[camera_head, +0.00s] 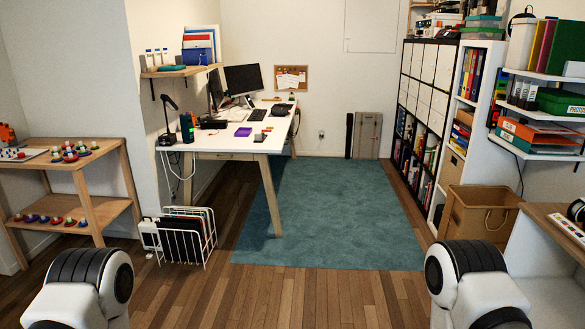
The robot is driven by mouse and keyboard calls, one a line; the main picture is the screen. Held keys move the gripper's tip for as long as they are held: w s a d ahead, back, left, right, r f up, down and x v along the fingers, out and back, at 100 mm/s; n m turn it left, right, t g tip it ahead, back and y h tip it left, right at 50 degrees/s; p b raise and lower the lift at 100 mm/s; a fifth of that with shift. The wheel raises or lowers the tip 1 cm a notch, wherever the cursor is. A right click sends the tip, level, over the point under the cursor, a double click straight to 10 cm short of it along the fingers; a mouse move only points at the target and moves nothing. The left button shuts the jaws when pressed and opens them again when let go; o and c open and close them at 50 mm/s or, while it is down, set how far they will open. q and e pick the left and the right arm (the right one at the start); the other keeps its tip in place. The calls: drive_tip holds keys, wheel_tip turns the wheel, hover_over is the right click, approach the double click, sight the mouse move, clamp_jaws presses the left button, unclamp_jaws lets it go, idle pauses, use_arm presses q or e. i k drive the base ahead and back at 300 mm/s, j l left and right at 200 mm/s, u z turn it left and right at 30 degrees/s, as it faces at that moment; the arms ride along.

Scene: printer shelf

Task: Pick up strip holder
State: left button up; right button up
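I cannot tell for sure which thing is the strip holder. A narrow white strip with small coloured patches (566,230) lies on the wooden top at the far right. A dark round item (577,211) stands beside it, cut off by the picture edge. Only white and black parts of my two arms show at the bottom left and bottom right. Neither gripper is in view, so I cannot see what they hold.
A white desk (222,142) stands left of the teal rug (330,215), with a wire rack (188,240) on the floor by it. A wooden shelf (95,172) is at the left. A cardboard box (472,214) stands at the right. The middle floor is clear.

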sight(258, 138)
drive_tip(key=i, duration=3.25)
drive_tip(key=i+l+u, duration=0.1)
drive_tip(key=i, duration=0.45)
drive_tip(key=i+l+u, duration=0.1)
drive_tip(key=i, duration=0.45)
drive_tip(key=i+l, duration=0.3)
drive_tip(key=i, duration=0.25)
drive_tip(key=i+u, duration=0.05)
